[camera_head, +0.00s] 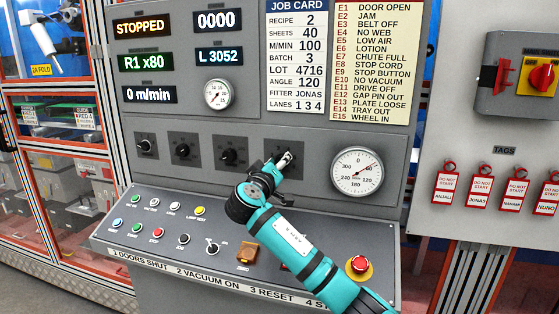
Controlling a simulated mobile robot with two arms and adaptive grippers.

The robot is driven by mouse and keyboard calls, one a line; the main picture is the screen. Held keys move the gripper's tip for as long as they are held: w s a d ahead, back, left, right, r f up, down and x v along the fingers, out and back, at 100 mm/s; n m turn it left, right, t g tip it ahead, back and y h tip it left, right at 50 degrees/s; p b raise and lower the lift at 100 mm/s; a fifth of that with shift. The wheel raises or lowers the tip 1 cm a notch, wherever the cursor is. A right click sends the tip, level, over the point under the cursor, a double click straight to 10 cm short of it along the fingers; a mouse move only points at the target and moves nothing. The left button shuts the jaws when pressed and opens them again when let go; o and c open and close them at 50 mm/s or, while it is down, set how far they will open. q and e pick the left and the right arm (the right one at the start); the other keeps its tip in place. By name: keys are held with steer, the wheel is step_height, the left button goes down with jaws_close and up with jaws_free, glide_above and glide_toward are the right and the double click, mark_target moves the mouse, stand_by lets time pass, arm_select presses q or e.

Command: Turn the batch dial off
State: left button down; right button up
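A row of black rotary dials runs across the middle of the grey panel: a first dial (145,145), a second dial (183,149) and a third dial (229,156). A fourth dial plate (296,161) is at the right of the row. The dial labels are too small to read, so I cannot tell which is the batch dial. My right gripper (284,158) is in front of the fourth plate and hides most of its knob. I cannot tell whether its fingers touch or hold the knob. My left gripper is not in view.
A round gauge (357,172) is right of my gripper. The sloped desk below carries several coloured buttons and a red emergency button (359,265) beside my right arm. Displays read STOPPED (142,25) and 0000 (217,20). A red-handled switch (541,77) is at right.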

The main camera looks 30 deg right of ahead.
steer(key=shift+s+d+f+n+t+y+p, duration=0.15)
steer(key=shift+n+y+p, duration=0.1)
steer(key=shift+n+p, duration=4.45)
steer(key=shift+a+f+n+t+y+p, duration=0.1)
steer(key=shift+n+t+y+p, duration=0.15)
steer(key=shift+n+p, duration=4.35)
steer(key=shift+s+d+f+n+t+y+p, duration=0.25)
steer(key=shift+n+p, duration=2.1)
steer(key=shift+n, duration=4.65)
steer(key=shift+w+a+r, duration=0.1)
steer(key=shift+w+a, duration=0.1)
steer(key=o, duration=0.9)
steer(key=shift+c, duration=0.2)
steer(key=shift+o, duration=1.4)
steer(key=shift+r, duration=0.15)
